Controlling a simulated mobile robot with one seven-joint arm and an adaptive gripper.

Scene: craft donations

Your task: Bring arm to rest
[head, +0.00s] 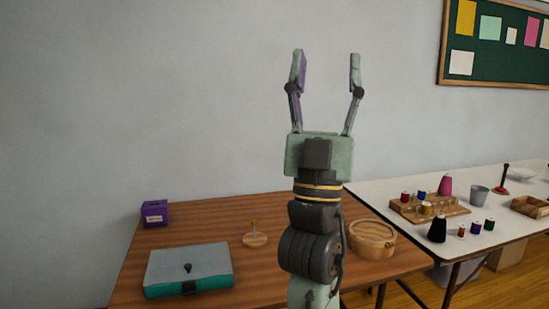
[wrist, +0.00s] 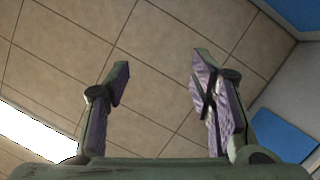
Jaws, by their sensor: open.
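My gripper (head: 326,72) is raised high above the wooden table, pointing up. Its two fingers are spread apart with nothing between them. In the wrist view my gripper (wrist: 158,85) also shows open and empty, with the tiled ceiling (wrist: 150,60) behind it. My arm stands upright in front of the wooden table (head: 205,225) and hides part of it in the head view.
On the wooden table are a purple box (head: 155,214), a teal case with a grey lid (head: 188,267), a small wooden stand (head: 255,239) and a round wooden box (head: 371,239). A white table (head: 400,192) with spools and a rack (head: 445,215) stands right.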

